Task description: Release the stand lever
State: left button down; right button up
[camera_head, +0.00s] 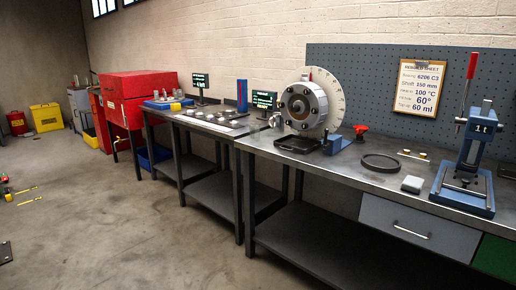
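The balancing stand (299,143) is on the metal bench, with a thick grey rotor (303,105) and a large pale graduated disc (330,92) behind it. A small blue block (335,145) is at its foot on the right. A red knob-like part (360,130) is on the bench right of the disc; I cannot tell whether it is the stand lever. A blue press (469,160) at the right has an upright lever with a red grip (472,66). Neither of my grippers can be made out in this view.
A dark ring (381,162), a pale block (412,184) and small brass-coloured parts (413,154) lie between stand and press. A lower bench with a tray (213,118) and screens adjoins at left. Red cabinets (135,92) stand farther left. The floor (130,215) in front is mostly clear.

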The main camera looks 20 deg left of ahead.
aim_at(327, 145)
jog(key=u, duration=0.25)
jog(key=k, duration=0.5)
jog(key=u, duration=0.65)
jog(key=i, duration=1.7)
jog(key=z, duration=1)
